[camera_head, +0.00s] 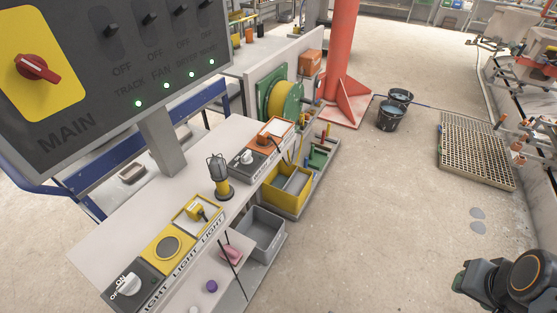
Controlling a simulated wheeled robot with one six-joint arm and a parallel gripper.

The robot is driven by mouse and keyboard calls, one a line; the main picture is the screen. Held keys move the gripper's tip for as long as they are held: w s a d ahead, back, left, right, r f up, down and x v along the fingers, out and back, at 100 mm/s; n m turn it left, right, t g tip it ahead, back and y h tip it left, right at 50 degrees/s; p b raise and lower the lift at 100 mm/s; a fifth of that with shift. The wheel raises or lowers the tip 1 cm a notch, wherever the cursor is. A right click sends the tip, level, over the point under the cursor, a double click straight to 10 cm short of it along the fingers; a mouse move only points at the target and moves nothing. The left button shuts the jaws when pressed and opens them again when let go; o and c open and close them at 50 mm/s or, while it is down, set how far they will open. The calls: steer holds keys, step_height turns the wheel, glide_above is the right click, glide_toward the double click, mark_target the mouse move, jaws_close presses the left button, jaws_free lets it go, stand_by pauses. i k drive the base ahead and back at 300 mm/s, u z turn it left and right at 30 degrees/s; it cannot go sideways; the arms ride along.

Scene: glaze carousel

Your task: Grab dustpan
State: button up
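I cannot make out a dustpan for certain in the head view. A small green object (318,158) lies on the low shelf beyond the yellow bin, too small to identify. A small pink object (231,254) lies on the lower shelf under the bench, beside a thin dark rod, and its kind is also unclear. Part of my arm, dark with an orange ring, shows at the lower right corner over the floor, well apart from the bench. My gripper's fingers are not visible.
A bench (150,215) with switches and a lamp (219,175) runs along the left, under a control panel (100,60). A grey bin (262,232) and yellow bin (287,190) sit low beside it. Buckets (391,115) and a floor grate (475,150) stand farther off. The middle floor is clear.

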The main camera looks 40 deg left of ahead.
mark_target(318, 159)
steer(key=u, duration=0.15)
steer(key=i, duration=1.1)
steer(key=u, duration=0.25)
steer(key=i, duration=3.5)
steer(key=u, duration=4)
